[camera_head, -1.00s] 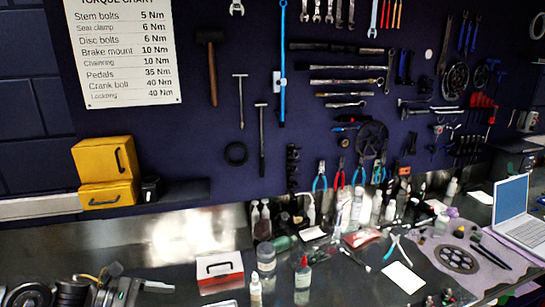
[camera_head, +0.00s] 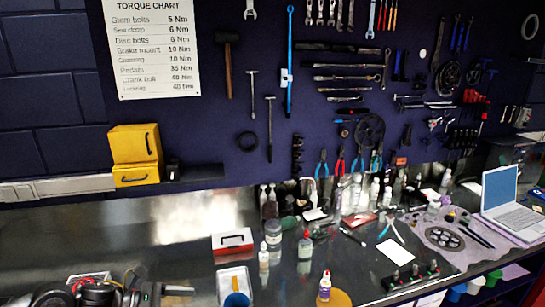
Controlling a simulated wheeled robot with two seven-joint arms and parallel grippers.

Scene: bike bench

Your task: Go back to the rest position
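The steel workbench (camera_head: 190,228) runs across the picture below a dark tool wall (camera_head: 215,130).
A red and white box (camera_head: 232,242), bottles (camera_head: 305,248), a white tray (camera_head: 233,280) and a laptop (camera_head: 510,195) stand on the bench. A yellow cabinet (camera_head: 135,148) is at the wall. The bench's left rear is clear.

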